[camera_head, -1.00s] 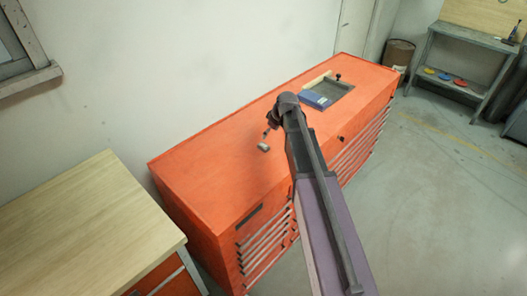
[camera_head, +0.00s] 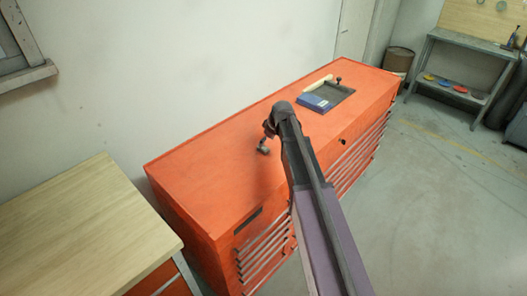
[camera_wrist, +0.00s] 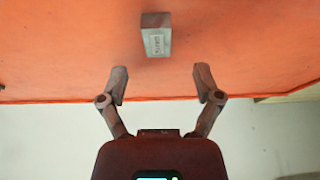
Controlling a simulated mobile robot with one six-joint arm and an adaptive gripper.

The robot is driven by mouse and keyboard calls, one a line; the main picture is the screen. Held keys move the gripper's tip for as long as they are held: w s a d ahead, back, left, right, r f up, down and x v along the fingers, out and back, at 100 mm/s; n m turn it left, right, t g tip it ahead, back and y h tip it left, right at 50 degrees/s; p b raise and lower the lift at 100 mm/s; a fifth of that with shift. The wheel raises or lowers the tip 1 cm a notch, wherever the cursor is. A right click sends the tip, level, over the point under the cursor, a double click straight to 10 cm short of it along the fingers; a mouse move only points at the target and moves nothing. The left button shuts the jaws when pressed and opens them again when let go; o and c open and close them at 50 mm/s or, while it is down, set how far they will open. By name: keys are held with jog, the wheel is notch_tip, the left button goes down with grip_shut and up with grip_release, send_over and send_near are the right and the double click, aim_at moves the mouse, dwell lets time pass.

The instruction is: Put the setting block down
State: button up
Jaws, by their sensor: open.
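The setting block, a small grey metal block with dark lettering on one face (camera_wrist: 156,36), stands on the orange cabinet top. In the head view the block (camera_head: 263,150) shows small, near the middle of that top. My gripper (camera_wrist: 161,73) is open, with its two fingers spread wide. The fingertips end short of the block in the wrist view, one to each side of its line. Nothing is between them and they do not touch the block. In the head view my gripper (camera_head: 269,134) is small and partly hidden by my arm.
The orange cabinet top (camera_head: 215,150) is mostly clear. A dark tray with a blue part and a pale bar (camera_head: 335,98) lies toward its far end. A wooden-topped bench (camera_head: 85,225) stands at the left. A wall runs behind the cabinet.

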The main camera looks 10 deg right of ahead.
aim_at(264, 148)
jog(key=shift+f, duration=0.1)
jog(key=b+x, duration=0.3)
jog(key=shift+d+f, duration=0.25)
jog(key=shift+f, duration=0.1)
jog(key=shift+b+x, duration=0.75)
jog(key=shift+b, duration=0.25)
grip_shut()
